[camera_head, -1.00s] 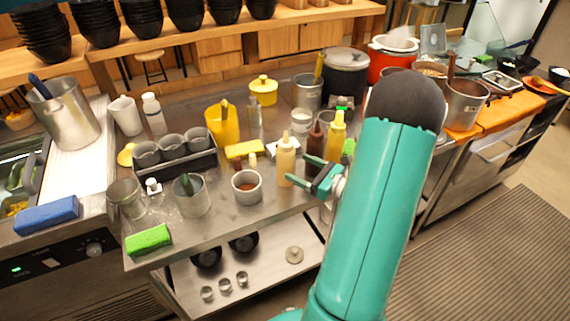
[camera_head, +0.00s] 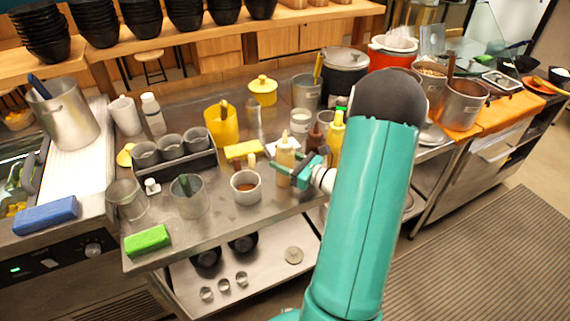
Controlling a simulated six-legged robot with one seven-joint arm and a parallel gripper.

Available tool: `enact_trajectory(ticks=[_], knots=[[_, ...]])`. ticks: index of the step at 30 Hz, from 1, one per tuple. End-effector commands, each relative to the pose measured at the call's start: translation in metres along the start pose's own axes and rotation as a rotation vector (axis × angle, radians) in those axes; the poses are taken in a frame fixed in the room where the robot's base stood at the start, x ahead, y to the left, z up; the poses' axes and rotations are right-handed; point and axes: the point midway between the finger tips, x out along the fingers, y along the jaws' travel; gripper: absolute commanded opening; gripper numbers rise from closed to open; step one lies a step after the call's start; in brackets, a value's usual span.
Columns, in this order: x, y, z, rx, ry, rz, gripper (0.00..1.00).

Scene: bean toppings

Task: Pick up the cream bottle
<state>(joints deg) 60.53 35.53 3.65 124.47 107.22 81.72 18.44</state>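The cream bottle (camera_head: 285,152) is a pale yellow squeeze bottle with a nozzle, standing upright on the steel counter (camera_head: 240,222). My gripper (camera_head: 289,171) is at its lower half, reaching in from the right. One teal finger passes in front of the bottle and the other is on its far right side, partly hidden. The frames do not show whether the fingers press on the bottle. The bottle does not look lifted or tilted.
A dark red bottle (camera_head: 315,139) and a yellow bottle (camera_head: 335,140) stand close on the right, partly behind my arm. A small steel cup of sauce (camera_head: 246,188) is just left. A yellow sponge (camera_head: 243,150) lies behind. A green sponge (camera_head: 148,240) lies at the front left.

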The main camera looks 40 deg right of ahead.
Motion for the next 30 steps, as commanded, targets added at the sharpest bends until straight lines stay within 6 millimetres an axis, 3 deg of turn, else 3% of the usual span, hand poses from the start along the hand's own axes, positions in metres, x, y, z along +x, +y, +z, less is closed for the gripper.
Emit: enact_trajectory(ticks=[10, 16, 21, 30], knots=[[0.0, 0.0, 0.002, -0.001, -0.001, 0.0, 0.41], [0.0, 0.0, 0.014, -0.003, -0.001, 0.0, 0.41], [-0.003, -0.001, 0.036, -0.005, -0.001, -0.001, 0.41], [-0.052, -0.001, 0.093, -0.008, -0.002, -0.004, 0.41]])
